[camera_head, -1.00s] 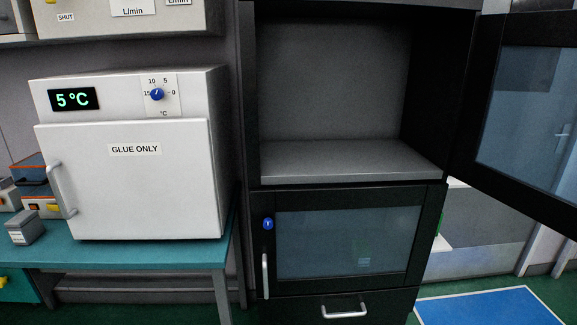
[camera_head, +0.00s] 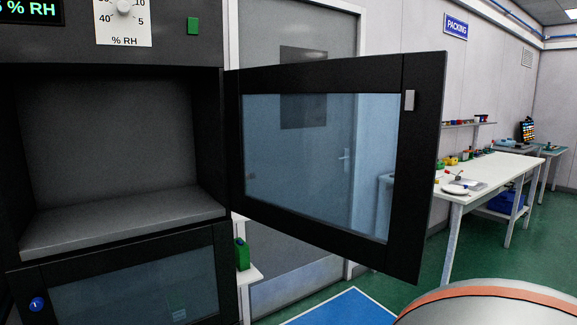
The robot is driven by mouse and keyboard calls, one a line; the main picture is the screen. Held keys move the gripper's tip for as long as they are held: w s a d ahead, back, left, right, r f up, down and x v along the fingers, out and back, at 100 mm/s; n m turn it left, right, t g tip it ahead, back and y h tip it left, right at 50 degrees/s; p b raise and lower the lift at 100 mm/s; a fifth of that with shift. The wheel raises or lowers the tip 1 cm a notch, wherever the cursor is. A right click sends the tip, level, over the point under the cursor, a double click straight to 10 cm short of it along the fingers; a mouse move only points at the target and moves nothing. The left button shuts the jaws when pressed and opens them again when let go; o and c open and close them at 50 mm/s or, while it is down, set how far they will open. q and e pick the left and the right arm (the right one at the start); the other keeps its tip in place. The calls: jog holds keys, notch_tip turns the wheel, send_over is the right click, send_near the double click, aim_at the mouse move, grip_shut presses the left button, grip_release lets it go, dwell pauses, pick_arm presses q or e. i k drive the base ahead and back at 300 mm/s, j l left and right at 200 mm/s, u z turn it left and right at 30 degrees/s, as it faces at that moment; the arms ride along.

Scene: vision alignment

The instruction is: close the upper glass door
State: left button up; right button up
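The upper glass door (camera_head: 413,185) has a black frame and a bluish pane, and stands wide open to the right of the black cabinet (camera_head: 222,150). It is hinged at the cabinet's right side. A small grey piece (camera_head: 409,100) sits near the upper free edge of its frame. The upper compartment is open and looks empty, with a grey shelf floor (camera_head: 120,222). The lower glass door (camera_head: 135,295) is shut, with a blue knob at its left. Neither gripper is in view; a rounded grey part with an orange band at the bottom right looks like my arm.
A white workbench (camera_head: 497,172) with small items stands at the right, under a PACKING sign (camera_head: 456,27). A green container (camera_head: 242,254) stands beside the cabinet. A blue floor mat (camera_head: 345,308) lies below the open door.

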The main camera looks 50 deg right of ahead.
aim_at(400, 257)
jog(key=k+l, duration=0.15)
jog(key=l, duration=0.15)
jog(key=k+l+u, duration=0.1)
jog(key=l, duration=0.2)
jog(key=k+l, duration=0.25)
jog(key=l, duration=0.25)
jog(key=l+u, duration=0.1)
jog(key=l, duration=0.25)
jog(key=k+l, duration=0.15)
jog(key=l, duration=0.2)
jog(key=l+u, duration=0.15)
jog(key=l, duration=1.45)
jog(key=i+l+u, duration=0.1)
jog(key=l, duration=0.55)
jog(key=l+u, duration=0.15)
jog(key=l, duration=0.3)
jog(key=k+l+u, duration=0.15)
jog(key=l, duration=0.35)
jog(key=l+u, duration=0.1)
jog(key=l, duration=0.35)
jog(key=k+l+u, duration=0.15)
jog(key=l, duration=0.3)
jog(key=k+l+u, duration=0.15)
jog(key=l, duration=0.3)
